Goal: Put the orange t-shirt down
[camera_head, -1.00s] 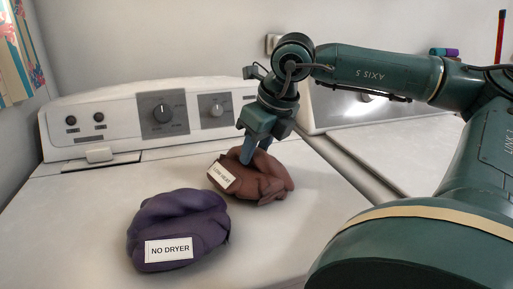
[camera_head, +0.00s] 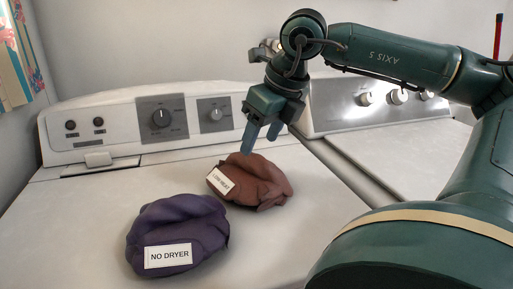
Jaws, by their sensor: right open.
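A crumpled reddish-brown cloth (camera_head: 262,184) lies on the white machine top, the nearest match in view to an orange t-shirt. It bears a white label that seems to read "LOW HEAT". My right gripper (camera_head: 260,145) is open, with its blue fingers pointing down just above the far side of the cloth. The fingers appear clear of the cloth and hold nothing. My left gripper is out of view.
A purple cloth (camera_head: 180,225) labelled "NO DRYER" lies in front and to the left. A control panel (camera_head: 130,122) with knobs rises behind. A second white machine (camera_head: 400,150) stands to the right. The front left of the top is clear.

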